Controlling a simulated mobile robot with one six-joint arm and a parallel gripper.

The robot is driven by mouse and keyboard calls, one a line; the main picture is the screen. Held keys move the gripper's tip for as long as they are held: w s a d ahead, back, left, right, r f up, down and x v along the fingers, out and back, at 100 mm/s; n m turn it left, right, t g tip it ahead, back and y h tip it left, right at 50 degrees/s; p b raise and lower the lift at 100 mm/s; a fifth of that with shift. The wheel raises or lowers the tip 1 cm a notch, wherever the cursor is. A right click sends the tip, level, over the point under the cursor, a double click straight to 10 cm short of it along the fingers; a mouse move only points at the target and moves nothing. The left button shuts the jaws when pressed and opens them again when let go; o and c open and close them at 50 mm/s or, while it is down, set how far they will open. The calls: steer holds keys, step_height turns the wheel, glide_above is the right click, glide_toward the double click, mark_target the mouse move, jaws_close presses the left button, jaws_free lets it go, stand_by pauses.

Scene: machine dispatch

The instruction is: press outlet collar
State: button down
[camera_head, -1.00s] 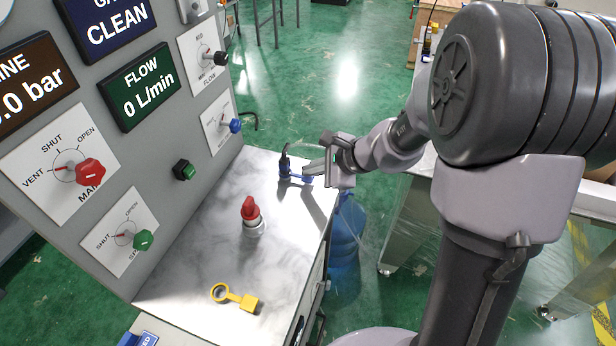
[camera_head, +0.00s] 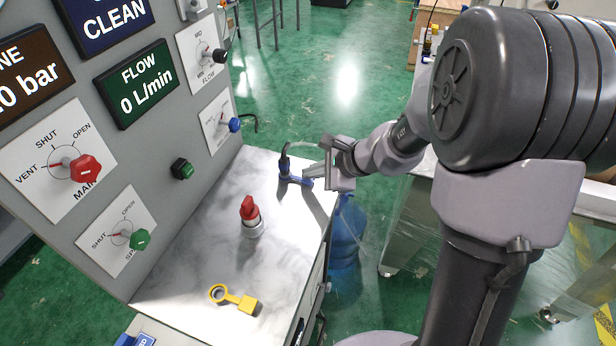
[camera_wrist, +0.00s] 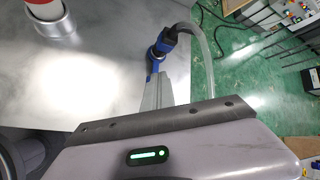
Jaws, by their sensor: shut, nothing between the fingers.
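A blue outlet fitting (camera_head: 284,168) with a dark top stands near the far right corner of the bench, and a pale hose runs from it. A blue arm of the fitting reaches right, towards my gripper. The fitting also shows in the wrist view (camera_wrist: 158,52), top centre. My gripper (camera_head: 309,173) is shut and empty, its fingertips pointing at the fitting from the right. In the wrist view the grey fingers (camera_wrist: 154,84) end right at the blue part. I cannot tell whether they touch. The collar itself is too small to make out.
A red-topped knob (camera_head: 250,212) stands mid-bench, and a yellow ring-ended tag (camera_head: 235,298) lies nearer. The upright panel (camera_head: 80,230) with valve knobs bounds the bench on the left. A blue water bottle (camera_head: 347,235) stands below the right edge.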

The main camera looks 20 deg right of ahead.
mark_target(312, 182)
steer(key=shift+f, duration=0.1)
stand_by(0.4)
steer(key=shift+r+p, duration=0.9)
steer(key=shift+r, duration=0.3)
step_height(312, 182, up, 5)
steer(key=p, duration=0.4)
